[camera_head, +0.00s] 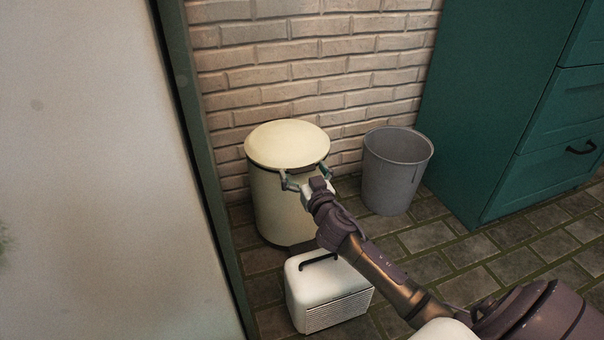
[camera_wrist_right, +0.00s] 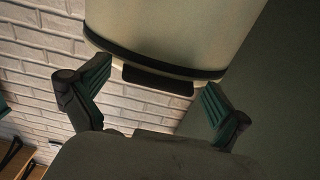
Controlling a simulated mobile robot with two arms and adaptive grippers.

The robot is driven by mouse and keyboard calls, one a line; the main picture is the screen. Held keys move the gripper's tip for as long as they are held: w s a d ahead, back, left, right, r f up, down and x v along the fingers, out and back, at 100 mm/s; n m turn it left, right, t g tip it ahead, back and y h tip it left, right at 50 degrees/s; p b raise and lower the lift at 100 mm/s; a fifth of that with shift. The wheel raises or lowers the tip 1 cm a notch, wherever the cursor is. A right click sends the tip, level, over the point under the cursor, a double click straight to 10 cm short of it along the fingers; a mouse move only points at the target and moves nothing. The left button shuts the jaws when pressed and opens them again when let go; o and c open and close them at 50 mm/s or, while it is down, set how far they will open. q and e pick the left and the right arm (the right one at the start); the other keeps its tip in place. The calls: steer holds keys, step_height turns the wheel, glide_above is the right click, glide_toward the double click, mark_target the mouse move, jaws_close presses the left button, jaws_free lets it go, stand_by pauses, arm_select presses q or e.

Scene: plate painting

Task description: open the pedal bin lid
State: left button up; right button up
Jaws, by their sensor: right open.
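The pedal bin (camera_head: 277,205) is a cream cylinder standing against the brick wall in the head view. Its round cream lid (camera_head: 287,143) lies flat and shut on top. My right gripper (camera_head: 308,176) is open at the bin's upper front, just below the lid's edge. In the right wrist view, the bin's cream body (camera_wrist_right: 175,30) fills the top, with a dark band and a dark tab (camera_wrist_right: 157,80) between the spread fingers. I cannot tell whether the fingers touch the bin.
A grey open bucket (camera_head: 396,170) stands right of the bin. A white box with a black handle (camera_head: 326,290) stands on the floor in front. Teal cabinets (camera_head: 500,110) stand at the right. A pale panel (camera_head: 100,170) fills the left.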

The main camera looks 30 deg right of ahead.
steer(key=shift+w+d, duration=0.1)
steer(key=shift+w, duration=0.35)
steer(key=shift+c, duration=0.2)
